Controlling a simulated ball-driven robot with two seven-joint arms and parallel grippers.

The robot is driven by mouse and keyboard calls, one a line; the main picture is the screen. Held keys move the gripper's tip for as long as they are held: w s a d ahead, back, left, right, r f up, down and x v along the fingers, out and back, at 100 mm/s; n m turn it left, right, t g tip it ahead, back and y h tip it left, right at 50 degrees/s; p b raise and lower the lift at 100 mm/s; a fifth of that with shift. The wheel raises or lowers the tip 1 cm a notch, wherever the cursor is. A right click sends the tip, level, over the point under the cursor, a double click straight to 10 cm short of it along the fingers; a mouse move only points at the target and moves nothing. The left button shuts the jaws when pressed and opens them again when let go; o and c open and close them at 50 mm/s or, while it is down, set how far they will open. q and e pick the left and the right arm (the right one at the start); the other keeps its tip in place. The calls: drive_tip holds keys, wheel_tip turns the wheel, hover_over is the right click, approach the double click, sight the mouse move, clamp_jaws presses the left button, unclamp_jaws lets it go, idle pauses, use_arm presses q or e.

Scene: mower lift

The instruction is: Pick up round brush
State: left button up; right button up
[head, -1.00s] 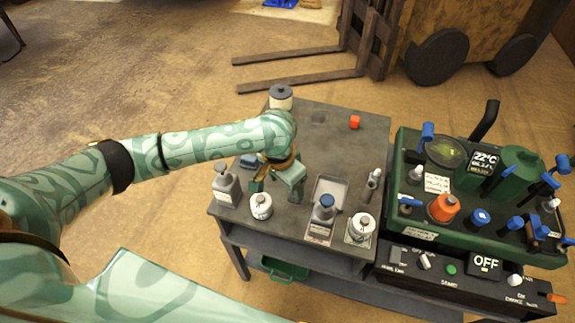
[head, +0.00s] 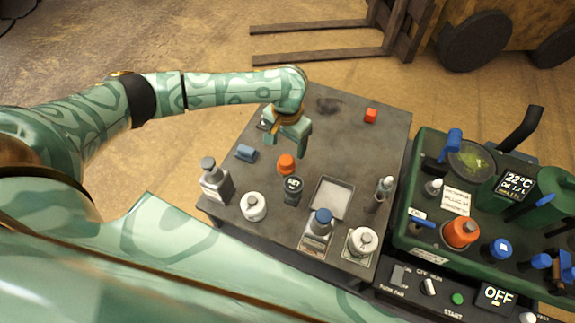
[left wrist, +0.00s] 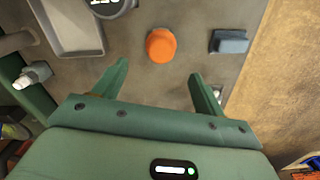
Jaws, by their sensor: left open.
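I cannot single out a round brush with certainty. A slim upright tool with a dark body and pale top (head: 379,195) stands right of the shallow tray (head: 317,203) and may be it. My left gripper (head: 286,147) is open and empty, pointing down above the left-back part of the table, well away from that tool. In the left wrist view its fingers (left wrist: 159,72) are apart, with an orange knob-like piece (left wrist: 161,46) beyond them. It also shows in the head view (head: 286,164). My right gripper is not in view.
The green machine (head: 425,210) borders the right side. The table's back middle is mostly clear.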

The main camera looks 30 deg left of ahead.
sight(286, 160)
use_arm(q)
wheel_tip(286, 160, down, 4)
drive_tip(key=shift+w+r+b, duration=0.15)
drive_tip(key=shift+b, duration=0.3)
drive_tip(key=shift+f, duration=0.4)
drive_tip(key=f+b, duration=0.2)
drive_tip(key=f, duration=0.3)
drive_tip(key=shift+s+a+b, duration=0.1)
drive_tip(key=shift+s+b, duration=0.3)
drive_tip(key=shift+r, duration=0.1)
drive_tip(key=shift+c, duration=0.3)
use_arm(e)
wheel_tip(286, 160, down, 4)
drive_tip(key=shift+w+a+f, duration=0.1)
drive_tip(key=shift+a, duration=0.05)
use_arm(q)
drive_tip(key=c, duration=1)
